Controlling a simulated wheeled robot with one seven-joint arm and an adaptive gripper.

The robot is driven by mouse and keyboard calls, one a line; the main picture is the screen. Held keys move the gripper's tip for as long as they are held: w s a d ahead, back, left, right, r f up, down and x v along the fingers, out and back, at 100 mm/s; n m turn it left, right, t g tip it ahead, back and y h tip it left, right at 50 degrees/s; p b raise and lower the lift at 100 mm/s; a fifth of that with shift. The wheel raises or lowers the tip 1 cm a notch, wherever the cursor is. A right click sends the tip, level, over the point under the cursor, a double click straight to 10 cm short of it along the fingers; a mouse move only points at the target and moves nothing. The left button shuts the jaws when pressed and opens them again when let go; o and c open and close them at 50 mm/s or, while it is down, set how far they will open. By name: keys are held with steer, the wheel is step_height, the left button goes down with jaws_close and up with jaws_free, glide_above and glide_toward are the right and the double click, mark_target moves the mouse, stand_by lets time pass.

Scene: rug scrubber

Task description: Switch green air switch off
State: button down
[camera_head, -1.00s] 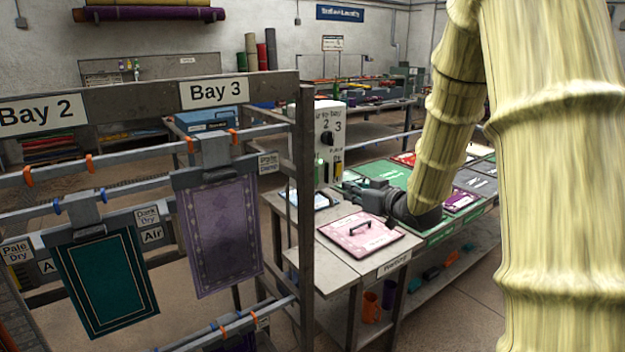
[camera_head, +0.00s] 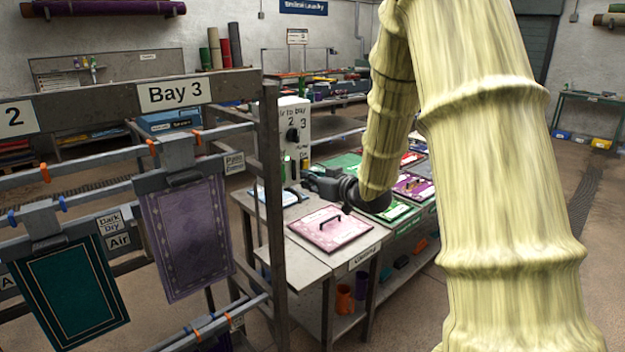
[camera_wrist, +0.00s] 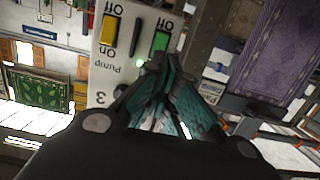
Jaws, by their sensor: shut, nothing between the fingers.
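The green switch (camera_wrist: 161,41) is on a pale control panel (camera_wrist: 108,75), shown upside down in the wrist view. An "Off" label is by its upper end in that view; its lower end is partly hidden by my fingers. I cannot tell which way it is set. A small green light (camera_wrist: 140,63) glows beside it. My gripper (camera_wrist: 165,65) is shut and empty, its tips just below the switch in the picture. I cannot tell whether they touch it. In the head view my gripper (camera_head: 306,177) is in front of the panel's lower part (camera_head: 294,118).
A yellow pump switch (camera_wrist: 110,30) and a dark knob (camera_wrist: 121,90) share the panel. The Bay 3 rack (camera_head: 272,200) with a hanging purple rug (camera_head: 187,235) stands close on the left. A table with a pink rug board (camera_head: 328,230) lies below my arm.

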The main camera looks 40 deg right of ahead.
steer(key=w+f+p, duration=0.1)
steer(key=w+p, duration=0.2)
steer(key=w, duration=0.6)
steer(key=shift+w+a+f, duration=0.35)
steer(key=shift+a, duration=0.05)
steer(key=shift+a+f, duration=0.1)
